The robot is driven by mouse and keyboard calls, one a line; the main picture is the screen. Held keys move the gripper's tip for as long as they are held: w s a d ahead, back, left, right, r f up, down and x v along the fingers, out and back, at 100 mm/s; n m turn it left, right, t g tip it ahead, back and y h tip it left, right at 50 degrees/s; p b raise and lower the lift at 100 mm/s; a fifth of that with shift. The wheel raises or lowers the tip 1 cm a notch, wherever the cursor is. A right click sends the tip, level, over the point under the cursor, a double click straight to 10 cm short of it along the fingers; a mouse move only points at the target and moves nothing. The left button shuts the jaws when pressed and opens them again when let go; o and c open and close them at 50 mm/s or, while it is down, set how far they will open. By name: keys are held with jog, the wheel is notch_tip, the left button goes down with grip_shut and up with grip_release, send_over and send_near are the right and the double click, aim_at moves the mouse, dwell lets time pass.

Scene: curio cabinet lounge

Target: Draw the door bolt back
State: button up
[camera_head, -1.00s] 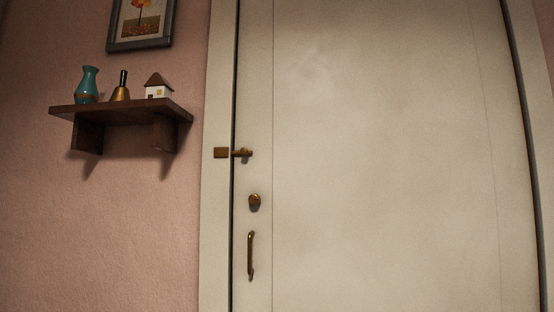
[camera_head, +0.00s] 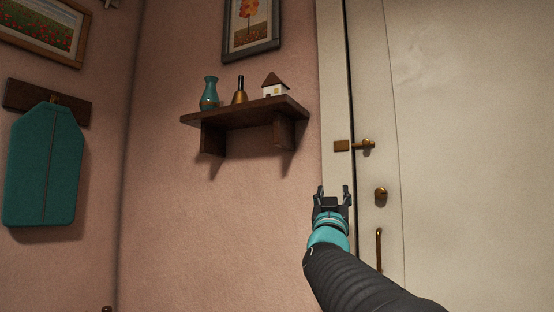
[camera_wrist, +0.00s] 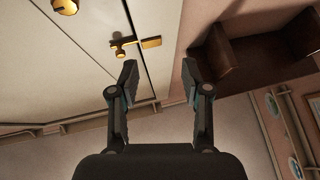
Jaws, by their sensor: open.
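The brass door bolt (camera_head: 363,146) sits on the left edge of the pale door (camera_head: 460,150), with its bar reaching toward a brass plate (camera_head: 341,146) on the frame. A round brass lock (camera_head: 381,194) and a brass handle (camera_head: 379,249) are below the bolt.
A dark wooden shelf (camera_head: 250,111) left of the door holds a teal vase (camera_head: 209,93), a bell (camera_head: 240,92) and a small house (camera_head: 275,87). The shelf (camera_wrist: 243,62) is close to the right finger in the wrist view. A teal hanging item (camera_head: 45,165) is far left.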

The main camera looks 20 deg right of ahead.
aim_at(366, 143)
jog(key=w+d+r+m+g+h+p, duration=0.1)
jog(key=d+r+h, duration=0.1)
jog(key=d+r, duration=0.2)
jog(key=w+d+r+m+g+h+p, duration=0.1)
jog(key=d+r+m+g+h+p, duration=0.1)
jog(key=d+r, duration=0.2)
jog(key=w+d+r+m+g+h+p, duration=0.1)
jog(key=d+r+m+h, duration=0.1)
jog(key=d+r, duration=0.3)
jog(key=shift+r+h+p, duration=0.3)
jog(key=shift+r+h, duration=0.05)
jog(key=shift+h, duration=0.25)
